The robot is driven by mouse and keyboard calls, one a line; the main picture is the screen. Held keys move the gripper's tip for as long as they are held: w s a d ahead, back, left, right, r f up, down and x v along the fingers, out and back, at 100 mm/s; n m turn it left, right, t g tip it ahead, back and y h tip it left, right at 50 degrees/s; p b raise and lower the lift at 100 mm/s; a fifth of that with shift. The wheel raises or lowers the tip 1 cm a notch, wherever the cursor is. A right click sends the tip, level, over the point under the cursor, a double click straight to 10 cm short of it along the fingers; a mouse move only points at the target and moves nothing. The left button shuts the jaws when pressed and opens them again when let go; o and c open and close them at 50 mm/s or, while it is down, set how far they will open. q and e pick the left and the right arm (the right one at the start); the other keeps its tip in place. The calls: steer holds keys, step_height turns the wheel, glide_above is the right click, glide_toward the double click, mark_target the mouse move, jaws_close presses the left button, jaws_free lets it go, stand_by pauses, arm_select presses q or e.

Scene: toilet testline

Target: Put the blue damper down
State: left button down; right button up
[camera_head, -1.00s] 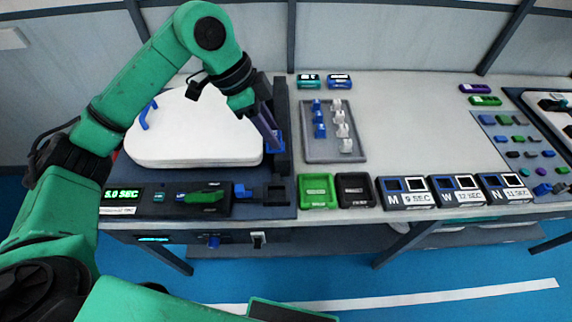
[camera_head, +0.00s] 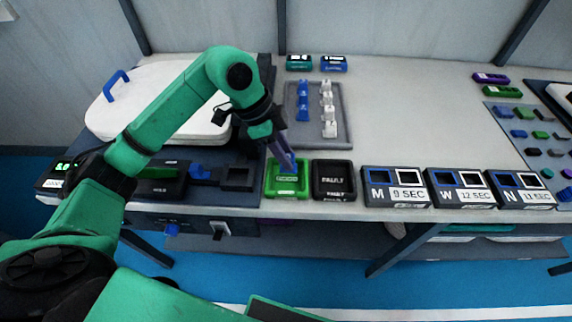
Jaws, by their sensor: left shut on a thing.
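My left gripper (camera_head: 282,150) points down over the green tray (camera_head: 287,191) at the front of the table. It is shut on the blue damper (camera_head: 289,163), which shows only as a small blue part at the fingertips. The damper is at or just above the tray's inside; I cannot tell whether it touches the bottom. The fingers hide most of it. My right gripper is not in view.
A black tray (camera_head: 333,194) marked FAULT stands right beside the green one. Three labelled boxes, M (camera_head: 396,199), W (camera_head: 459,200) and N (camera_head: 518,202), follow to the right. A grey rack (camera_head: 338,141) with blue and white parts stands behind. The white toilet seat (camera_head: 150,85) lies at left.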

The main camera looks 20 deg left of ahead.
arm_select(q)
steer(key=f, duration=0.4)
steer(key=shift+s+a, duration=0.15)
steer(key=shift+a, duration=0.05)
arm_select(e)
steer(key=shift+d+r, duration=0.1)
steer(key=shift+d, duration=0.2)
arm_select(q)
steer(key=shift+d+f, duration=0.1)
steer(key=c, duration=0.6)
jaws_free()
steer(key=shift+r, duration=0.2)
steer(key=v, duration=1.1)
steer(key=shift+s+a+r, duration=0.1)
steer(key=shift+a+r, duration=0.2)
steer(key=shift+r, duration=0.05)
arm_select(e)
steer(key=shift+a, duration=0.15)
